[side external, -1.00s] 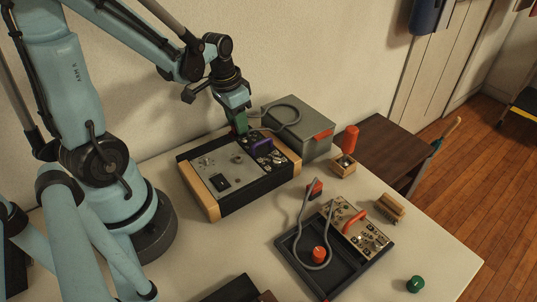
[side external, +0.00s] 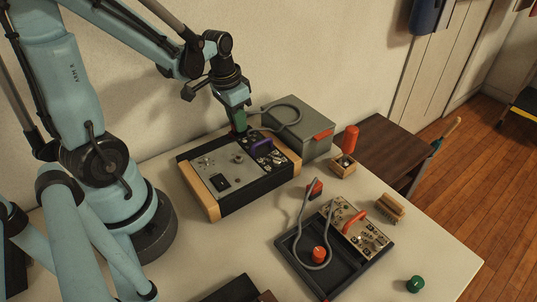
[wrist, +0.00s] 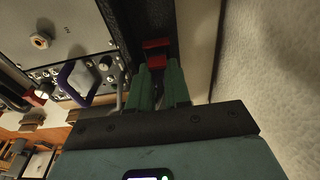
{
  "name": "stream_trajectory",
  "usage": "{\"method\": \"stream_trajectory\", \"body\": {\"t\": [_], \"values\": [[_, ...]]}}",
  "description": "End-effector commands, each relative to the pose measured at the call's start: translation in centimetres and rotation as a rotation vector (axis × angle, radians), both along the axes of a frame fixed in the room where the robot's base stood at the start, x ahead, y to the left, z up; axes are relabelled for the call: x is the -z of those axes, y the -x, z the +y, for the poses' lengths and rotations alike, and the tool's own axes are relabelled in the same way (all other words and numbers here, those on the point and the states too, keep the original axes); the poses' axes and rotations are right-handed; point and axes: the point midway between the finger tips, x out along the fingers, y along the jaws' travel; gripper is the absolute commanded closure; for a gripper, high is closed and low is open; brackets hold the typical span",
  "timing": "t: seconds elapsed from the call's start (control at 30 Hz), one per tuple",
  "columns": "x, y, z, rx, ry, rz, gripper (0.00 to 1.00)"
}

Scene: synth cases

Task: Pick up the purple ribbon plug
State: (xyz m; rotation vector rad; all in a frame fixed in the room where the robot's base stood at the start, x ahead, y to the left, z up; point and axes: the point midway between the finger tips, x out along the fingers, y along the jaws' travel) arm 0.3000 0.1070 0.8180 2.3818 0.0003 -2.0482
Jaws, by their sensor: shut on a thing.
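The purple ribbon plug (side external: 262,146) is a purple arch on the black control panel of the grey-topped console (side external: 213,170). In the wrist view the purple plug (wrist: 74,82) stands left of the fingers, clear of them. My gripper (side external: 240,128) points down at the console's back edge, behind the purple plug. In the wrist view its green fingers (wrist: 160,75) are close together, with a dark red piece (wrist: 156,62) at their tips. The fingers appear shut on this red piece, not on the purple plug. The exact contact is partly hidden.
A grey box (side external: 300,132) with a looped grey cable (side external: 288,104) stands just right of my gripper. A dark tray (side external: 286,244) with another panel and an orange arch (side external: 354,222) lies in front. The wall is close behind; the front right table is mostly clear.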

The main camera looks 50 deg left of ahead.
Motion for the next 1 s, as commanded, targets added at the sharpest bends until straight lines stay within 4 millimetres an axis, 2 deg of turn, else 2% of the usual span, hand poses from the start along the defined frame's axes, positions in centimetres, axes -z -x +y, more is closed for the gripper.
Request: {"method": "stream_trajectory", "body": {"t": [0.33, 0.7, 0.83, 1.0], "values": [[-3.8, 0.1, -0.4, 0.003, 0.001, 0.0, 1.0], [-8.1, 1.6, -7.9, 0.009, 0.0, 0.001, 1.0], [-9.2, 2.0, -9.7, 0.006, 0.0, 0.0, 1.0], [-10.1, 2.2, -11.0, 0.002, 0.001, 0.0, 1.0]]}}
